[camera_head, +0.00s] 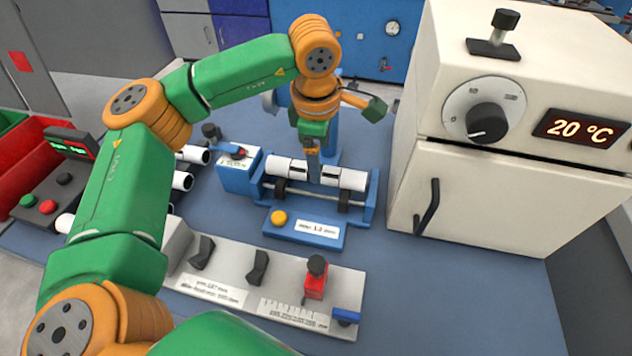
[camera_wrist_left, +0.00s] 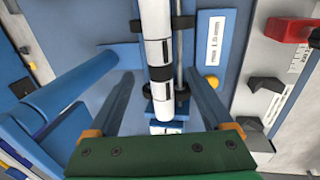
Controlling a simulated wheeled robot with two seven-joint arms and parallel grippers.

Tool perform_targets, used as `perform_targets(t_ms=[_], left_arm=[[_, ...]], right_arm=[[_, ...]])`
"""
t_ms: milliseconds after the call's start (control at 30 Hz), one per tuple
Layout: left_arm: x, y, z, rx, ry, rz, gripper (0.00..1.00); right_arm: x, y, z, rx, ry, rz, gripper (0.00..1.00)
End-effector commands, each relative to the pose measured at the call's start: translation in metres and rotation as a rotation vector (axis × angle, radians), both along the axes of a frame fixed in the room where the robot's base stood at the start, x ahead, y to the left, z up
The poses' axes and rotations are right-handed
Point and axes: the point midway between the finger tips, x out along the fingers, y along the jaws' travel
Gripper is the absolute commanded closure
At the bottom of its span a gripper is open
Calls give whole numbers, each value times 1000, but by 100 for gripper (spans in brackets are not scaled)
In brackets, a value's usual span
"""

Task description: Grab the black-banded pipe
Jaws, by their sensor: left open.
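A white pipe with black bands (camera_head: 345,178) lies level across a blue roller stand (camera_head: 372,200) in the head view. It shows close up in the left wrist view (camera_wrist_left: 157,48), running away from me with a black band near its close end. My left gripper (camera_head: 313,168) is above the middle of this pipe, pointing down. In the left wrist view, the open fingers of my left gripper (camera_wrist_left: 160,88) stand one on each side of the pipe, with gaps. Whether the fingertips reach down to pipe level is hard to tell. My right gripper is out of view.
A cream oven (camera_head: 520,190) reading 20 °C stands close on the right. A grey measuring fixture (camera_head: 230,272) with black V-blocks and a red clamp lies in front. More white pipe ends (camera_head: 183,181) show at the left, by a control box (camera_head: 50,185). The right front table is clear.

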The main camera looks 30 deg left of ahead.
Motion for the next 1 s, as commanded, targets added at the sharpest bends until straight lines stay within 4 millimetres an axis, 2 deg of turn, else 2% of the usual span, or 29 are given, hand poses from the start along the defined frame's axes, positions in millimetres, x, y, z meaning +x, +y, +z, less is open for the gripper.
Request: perform_targets(t_ms=[167, 300, 533, 833, 867, 1000], left_arm=[[5, 2, -27, 1, 5, 0, 16], [10, 3, -50, -1, 2, 1, 16], [10, 3, -53, -1, 0, 0, 16], [10, 3, -53, -1, 0, 0, 97], [10, 3, -53, -1, 1, 0, 100], [10, 3, -53, -1, 0, 0, 100]], right_arm=[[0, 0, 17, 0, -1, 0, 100], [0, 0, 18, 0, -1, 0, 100], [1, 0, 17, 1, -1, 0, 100], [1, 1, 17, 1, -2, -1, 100], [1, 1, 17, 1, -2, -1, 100], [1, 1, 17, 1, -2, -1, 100]])
